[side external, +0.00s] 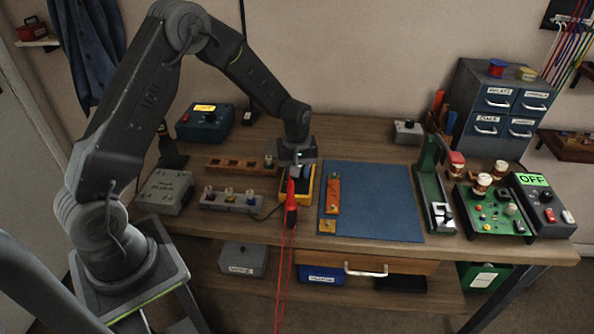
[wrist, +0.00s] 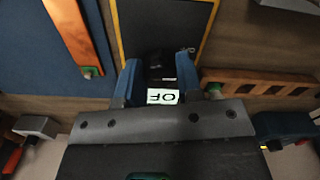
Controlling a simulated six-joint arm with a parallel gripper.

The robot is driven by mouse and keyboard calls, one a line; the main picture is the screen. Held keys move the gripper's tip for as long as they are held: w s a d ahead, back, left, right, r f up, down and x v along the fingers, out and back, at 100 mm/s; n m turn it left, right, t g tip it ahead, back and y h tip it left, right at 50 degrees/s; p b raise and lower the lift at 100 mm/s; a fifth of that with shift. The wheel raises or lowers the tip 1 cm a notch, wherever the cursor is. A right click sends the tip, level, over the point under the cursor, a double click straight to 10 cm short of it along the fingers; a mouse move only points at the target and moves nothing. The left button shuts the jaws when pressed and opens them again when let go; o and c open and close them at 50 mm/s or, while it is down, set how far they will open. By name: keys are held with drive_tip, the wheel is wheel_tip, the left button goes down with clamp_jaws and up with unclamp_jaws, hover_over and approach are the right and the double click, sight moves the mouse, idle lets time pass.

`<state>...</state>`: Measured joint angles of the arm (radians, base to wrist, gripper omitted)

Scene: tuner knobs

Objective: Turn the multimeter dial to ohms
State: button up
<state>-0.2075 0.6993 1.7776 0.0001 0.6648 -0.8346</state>
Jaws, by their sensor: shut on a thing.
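The multimeter (side external: 309,186) has a yellow edge and a dark face and lies on the bench, partly hidden by my gripper. In the wrist view, its dark face with yellow edges (wrist: 182,22) is at the top. My gripper (side external: 297,170) is over it, pointing down. In the wrist view, the two blue-grey fingers of my gripper (wrist: 158,78) stand on either side of the black dial (wrist: 158,62) and are shut on it. A pale display (wrist: 163,96) with dark letters, seemingly "OF", shows between the fingers. The dial's pointer is too dark to read.
A red probe (side external: 291,205) with red leads hangs in front of the multimeter. A blue mat (side external: 385,205) with an orange strip (side external: 333,195) lies to its right. Wooden blocks (side external: 232,165) and a grey box with knobs (side external: 230,199) stand to its left. The mat is mostly clear.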

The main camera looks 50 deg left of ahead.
drive_tip(key=o, duration=0.9)
drive_tip(key=shift+o, duration=0.2)
wheel_tip(320, 180, up, 14)
drive_tip(key=shift+c, duration=0.2)
